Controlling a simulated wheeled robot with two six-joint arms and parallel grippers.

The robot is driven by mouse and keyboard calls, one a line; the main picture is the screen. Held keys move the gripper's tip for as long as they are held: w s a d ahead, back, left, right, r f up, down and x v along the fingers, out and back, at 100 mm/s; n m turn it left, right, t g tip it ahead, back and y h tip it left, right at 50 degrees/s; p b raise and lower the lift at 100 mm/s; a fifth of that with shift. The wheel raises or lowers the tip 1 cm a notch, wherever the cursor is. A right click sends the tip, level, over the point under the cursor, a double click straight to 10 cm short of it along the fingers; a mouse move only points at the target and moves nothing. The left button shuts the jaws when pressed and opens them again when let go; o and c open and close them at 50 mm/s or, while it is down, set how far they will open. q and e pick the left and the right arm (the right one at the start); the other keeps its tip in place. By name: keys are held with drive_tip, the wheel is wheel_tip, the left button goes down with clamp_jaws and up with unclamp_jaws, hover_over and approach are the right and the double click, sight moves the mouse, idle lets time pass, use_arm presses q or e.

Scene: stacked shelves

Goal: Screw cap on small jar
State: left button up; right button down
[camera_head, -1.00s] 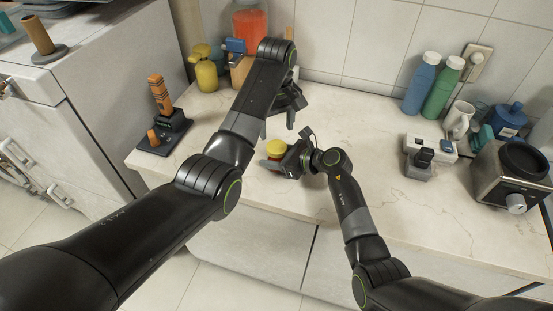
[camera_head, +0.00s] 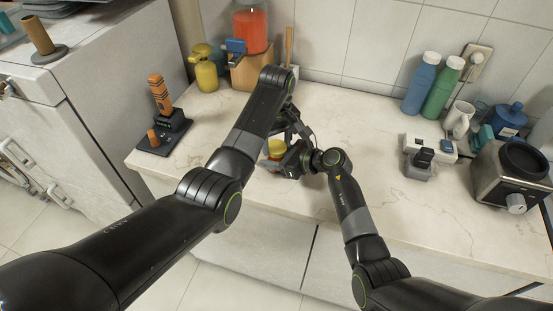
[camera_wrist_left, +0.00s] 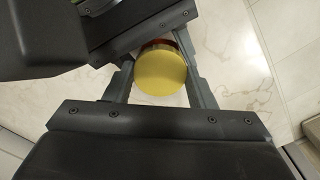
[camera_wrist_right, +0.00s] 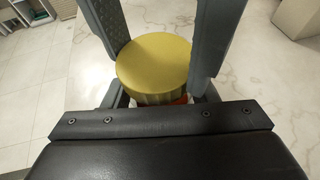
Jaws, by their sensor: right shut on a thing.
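A small jar stands over the counter near its front edge, with a yellow cap (camera_head: 277,147) on top. In the left wrist view the cap (camera_wrist_left: 161,73) is seen from above, with a reddish strip of jar showing behind it. My right gripper (camera_head: 274,163) is shut on the jar, low down; the right wrist view shows a little reddish jar (camera_wrist_right: 180,101) below the cap (camera_wrist_right: 154,60). My left gripper (camera_head: 281,136) is above, pointing down. Its fingers are apart, one on each side of the cap, with a gap visible. Whether the cap is seated is hidden.
A yellow pump bottle (camera_head: 205,75), a wooden block (camera_head: 250,72) and a red-filled container (camera_head: 250,28) stand behind. A black stand (camera_head: 165,133) is at left. Blue (camera_head: 420,85) and green (camera_head: 443,88) bottles stand at right. The middle counter is clear.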

use_arm(q)
drive_tip(key=shift+c, duration=1.1)
drive_tip(key=shift+m, duration=1.6)
drive_tip(key=o, duration=1)
drive_tip(key=shift+c, duration=0.2)
drive_tip(key=shift+o, duration=0.6)
drive_tip(key=shift+d, duration=0.1)
